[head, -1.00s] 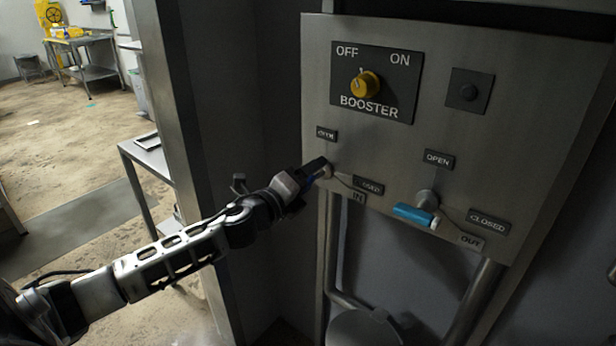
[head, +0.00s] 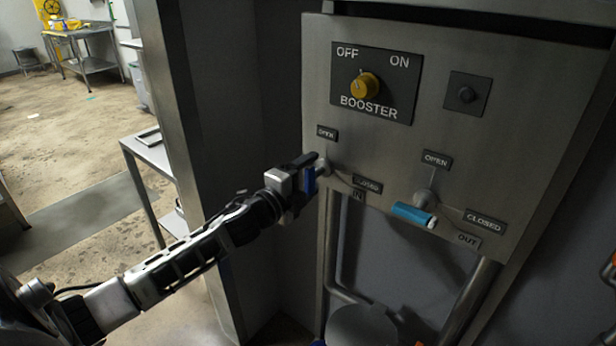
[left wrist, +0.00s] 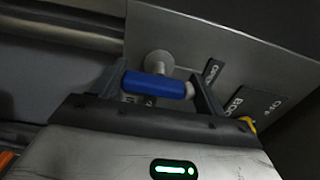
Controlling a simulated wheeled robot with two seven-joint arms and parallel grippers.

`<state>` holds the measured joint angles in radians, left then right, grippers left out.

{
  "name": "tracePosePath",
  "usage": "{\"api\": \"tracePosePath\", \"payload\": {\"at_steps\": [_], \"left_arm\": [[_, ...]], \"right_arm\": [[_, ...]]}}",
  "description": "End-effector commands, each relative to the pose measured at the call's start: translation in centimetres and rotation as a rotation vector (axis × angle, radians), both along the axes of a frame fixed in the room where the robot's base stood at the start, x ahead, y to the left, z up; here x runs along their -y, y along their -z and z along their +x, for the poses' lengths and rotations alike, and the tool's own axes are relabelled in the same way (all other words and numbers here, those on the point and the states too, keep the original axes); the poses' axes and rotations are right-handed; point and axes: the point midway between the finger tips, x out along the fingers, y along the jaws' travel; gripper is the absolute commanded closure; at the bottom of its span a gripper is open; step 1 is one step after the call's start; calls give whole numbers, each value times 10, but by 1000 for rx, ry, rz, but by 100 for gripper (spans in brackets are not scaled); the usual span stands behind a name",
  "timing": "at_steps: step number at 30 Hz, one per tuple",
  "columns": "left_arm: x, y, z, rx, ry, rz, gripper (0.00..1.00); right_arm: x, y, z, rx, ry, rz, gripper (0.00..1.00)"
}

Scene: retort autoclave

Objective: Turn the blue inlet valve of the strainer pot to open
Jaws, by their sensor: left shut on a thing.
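The inlet valve's dark blue handle (head: 310,181) is on the left of the steel panel, between an OPEN plate (head: 326,132) above and a partly hidden plate (head: 368,184) at lower right. The IN label (head: 358,195) is below. My left gripper (head: 311,168) is shut on the blue handle and hides part of it. In the left wrist view the blue handle (left wrist: 155,85) lies crosswise between the fingers, in front of its round pale hub (left wrist: 158,62). The handle's exact angle is hard to tell. My right gripper is not in view.
The lighter blue outlet handle (head: 413,214) is to the right, with OPEN and CLOSED plates. A yellow booster knob (head: 365,86) is above. A rounded grey pot (head: 364,326) and pipes are below. A steel post (head: 185,150) stands left of the panel.

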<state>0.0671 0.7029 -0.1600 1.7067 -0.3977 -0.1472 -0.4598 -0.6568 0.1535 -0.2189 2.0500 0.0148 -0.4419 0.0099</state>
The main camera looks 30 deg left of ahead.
Motion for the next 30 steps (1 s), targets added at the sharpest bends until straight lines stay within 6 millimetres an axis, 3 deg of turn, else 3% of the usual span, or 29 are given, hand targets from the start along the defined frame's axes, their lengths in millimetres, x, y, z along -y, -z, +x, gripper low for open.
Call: {"api": "tracePosePath", "payload": {"at_steps": [9,10,12,23,30], "left_arm": [[-1,0,0,-2,-2,-10,50],[-1,0,0,-2,-2,-10,19],[-1,0,0,-2,-2,-9,5],[0,1,-5,-2,0,-5,5],[-3,4,-42,-5,0,-4,5]], "right_arm": [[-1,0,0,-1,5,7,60],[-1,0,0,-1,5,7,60],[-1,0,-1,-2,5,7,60],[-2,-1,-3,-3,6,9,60],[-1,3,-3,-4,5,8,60]]}}
